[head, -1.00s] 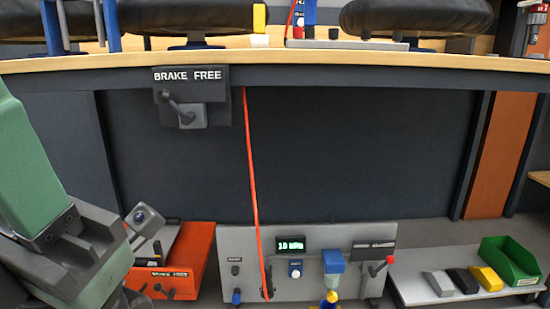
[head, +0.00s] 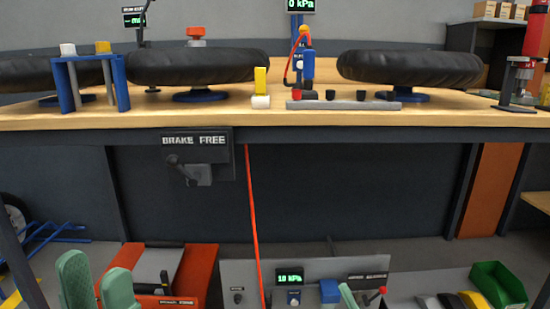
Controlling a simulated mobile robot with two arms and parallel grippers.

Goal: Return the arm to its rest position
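My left gripper (head: 96,275) is at the lower left of the head view. Its two green fingers point up and stand apart, with no object seen between them. They are in front of the left side of the orange unit (head: 200,275). A slim green tip (head: 347,296) at the bottom edge, in front of the grey control panel (head: 230,272), looks like part of my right gripper. Its other finger cannot be made out, so its opening cannot be told. The rest of both arms is below the picture.
A wooden bench (head: 300,118) spans the view, with black tyres (head: 195,67) on blue stands and a blue frame (head: 62,88). A BRAKE FREE lever box (head: 205,155) and a red cord (head: 251,215) hang at its front. A green bin (head: 498,287) is at lower right.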

